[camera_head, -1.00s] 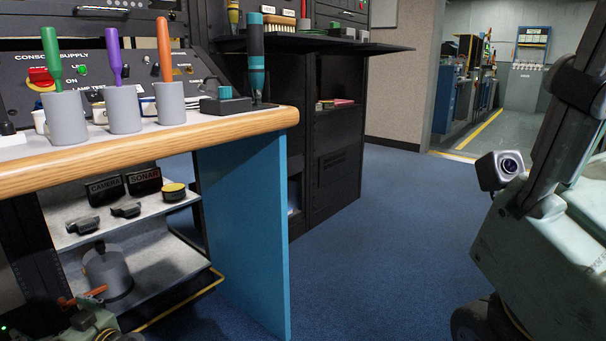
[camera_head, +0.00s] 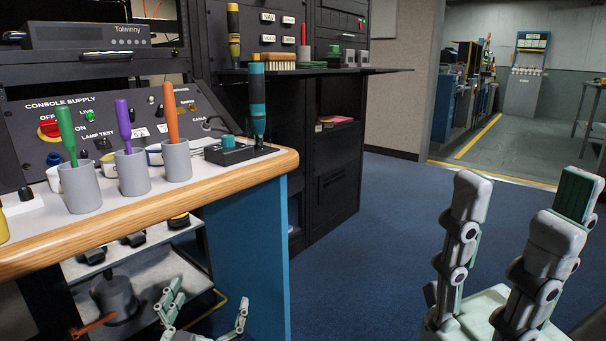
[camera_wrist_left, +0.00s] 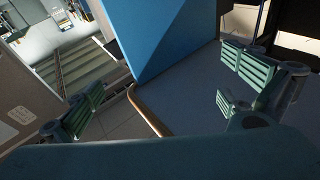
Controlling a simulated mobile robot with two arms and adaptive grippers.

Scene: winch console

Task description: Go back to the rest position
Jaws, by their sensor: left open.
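My left gripper (camera_head: 205,318) is low in the head view, beside the shelves under the console table. Its pale jointed fingers are spread, with nothing between them. In the left wrist view its green-padded fingers (camera_wrist_left: 165,95) stand wide apart and empty, with a blue panel (camera_wrist_left: 170,40) beyond them. My right gripper (camera_head: 510,240) is at the lower right of the head view. Its fingers point up, spread apart and empty, over the blue floor.
The wood-edged table (camera_head: 170,205) carries grey cups (camera_head: 132,173) with green, purple and orange tools. A grey pot (camera_head: 115,298) stands on the lower shelf. A black rack (camera_head: 335,180) stands behind. The blue carpet (camera_head: 380,250) is clear in the middle.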

